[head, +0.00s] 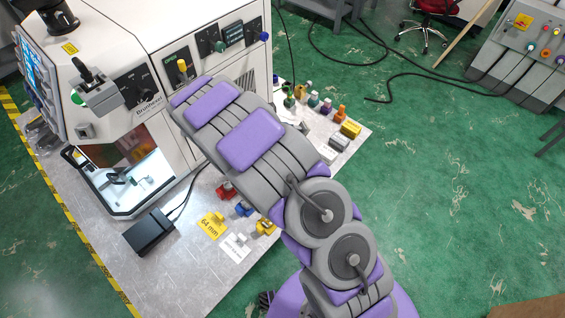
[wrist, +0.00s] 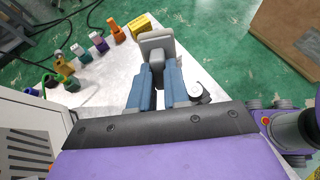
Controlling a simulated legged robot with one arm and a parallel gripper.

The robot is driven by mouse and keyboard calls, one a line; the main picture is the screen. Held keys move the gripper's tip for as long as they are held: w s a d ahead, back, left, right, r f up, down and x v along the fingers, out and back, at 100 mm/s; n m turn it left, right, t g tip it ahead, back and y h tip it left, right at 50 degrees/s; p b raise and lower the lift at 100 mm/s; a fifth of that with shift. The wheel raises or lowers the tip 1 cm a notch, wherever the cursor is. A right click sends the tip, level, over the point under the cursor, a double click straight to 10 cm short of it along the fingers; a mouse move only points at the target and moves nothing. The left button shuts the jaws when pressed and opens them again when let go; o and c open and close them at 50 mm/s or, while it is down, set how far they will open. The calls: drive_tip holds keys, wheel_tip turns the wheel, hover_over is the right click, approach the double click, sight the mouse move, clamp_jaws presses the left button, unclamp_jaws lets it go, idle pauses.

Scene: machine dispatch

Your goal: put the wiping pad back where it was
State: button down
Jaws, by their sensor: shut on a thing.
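In the wrist view my gripper (wrist: 157,70) has its two blue fingers close together, shut on a light grey block-like piece, which I take to be the wiping pad (wrist: 157,43). The pad is just beyond the fingertips, over the white tabletop near a yellow block. I cannot tell whether it touches the surface. A small grey block beside the yellow one in the head view (head: 339,142) looks like the same pad. My arm hides the gripper in the head view.
The yellow block (wrist: 140,24) stands at the table (wrist: 112,75) edge, with a row of coloured bottle-like pieces (wrist: 98,43) to its left. The machine (head: 120,60) stands left; green floor lies beyond the table.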

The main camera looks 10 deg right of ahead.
drive_tip(key=w+f+m+y+b, duration=0.1)
drive_tip(key=f+m+y, duration=0.3)
drive_tip(key=w+f+m+g+y, duration=0.1)
drive_tip(key=f+m+y, duration=0.3)
drive_tip(key=w+f+m+y+b, duration=0.1)
drive_tip(key=f+m+y, duration=0.3)
drive_tip(key=shift+f+g+b, duration=0.3)
drive_tip(key=shift+f, duration=0.1)
wheel_tip(320, 180, down, 2)
drive_tip(key=shift+a+f, duration=0.1)
drive_tip(key=shift+f, duration=0.15)
drive_tip(key=shift+a+f+b, duration=0.1)
drive_tip(key=shift+f+b, duration=0.2)
drive_tip(key=shift+f, duration=0.05)
drive_tip(key=shift+a+r, duration=0.1)
drive_tip(key=shift+a, duration=0.05)
drive_tip(key=c, duration=1.1)
unclamp_jaws()
drive_tip(key=shift+d, duration=0.2)
